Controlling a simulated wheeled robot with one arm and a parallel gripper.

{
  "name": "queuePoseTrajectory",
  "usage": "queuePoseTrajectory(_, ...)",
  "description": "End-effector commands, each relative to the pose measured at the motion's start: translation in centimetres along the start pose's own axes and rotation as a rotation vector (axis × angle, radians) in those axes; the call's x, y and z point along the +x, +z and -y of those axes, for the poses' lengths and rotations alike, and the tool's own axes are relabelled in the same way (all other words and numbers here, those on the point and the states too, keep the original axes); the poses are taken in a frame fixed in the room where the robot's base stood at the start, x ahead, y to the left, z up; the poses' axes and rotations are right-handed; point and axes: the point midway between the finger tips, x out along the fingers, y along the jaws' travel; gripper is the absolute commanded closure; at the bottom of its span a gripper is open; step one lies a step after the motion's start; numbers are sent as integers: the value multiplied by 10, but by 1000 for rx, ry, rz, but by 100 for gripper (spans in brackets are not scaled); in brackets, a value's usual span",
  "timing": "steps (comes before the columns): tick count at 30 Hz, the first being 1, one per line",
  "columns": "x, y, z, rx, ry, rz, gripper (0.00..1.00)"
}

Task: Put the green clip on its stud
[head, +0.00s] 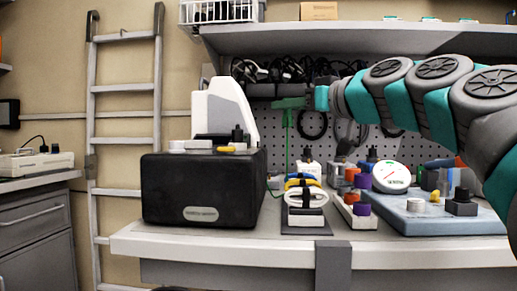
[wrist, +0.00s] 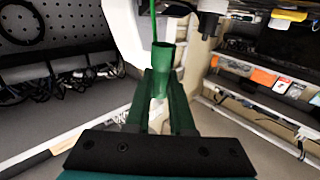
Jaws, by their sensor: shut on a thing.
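My gripper (head: 292,103) is at the end of my arm, which reaches in from the right, in front of the pegboard and well above the bench. In the wrist view its dark green fingers (wrist: 168,100) are shut on the green clip (wrist: 162,57), which shows as a bright green hollow piece at their tips. A thin green cord (head: 287,145) runs from the clip down toward the bench beside the black box; it also shows in the wrist view (wrist: 153,22). In the head view the clip blends with the fingers. I cannot tell which stud is the green clip's own.
A black box (head: 200,203) with small parts on top stands left on the bench (head: 250,247). A small stand (head: 305,200) with yellow and blue pieces is mid-bench. A blue-grey board (head: 430,220) with a white dial (head: 390,178) lies right. A shelf (head: 340,38) hangs above.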

Motion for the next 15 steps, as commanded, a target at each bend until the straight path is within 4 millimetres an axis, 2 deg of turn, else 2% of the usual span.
queuePoseTrajectory(8,6,1,-3,1,1,1,100)
queuePoseTrajectory(15,49,6,-16,2,1,4,100)
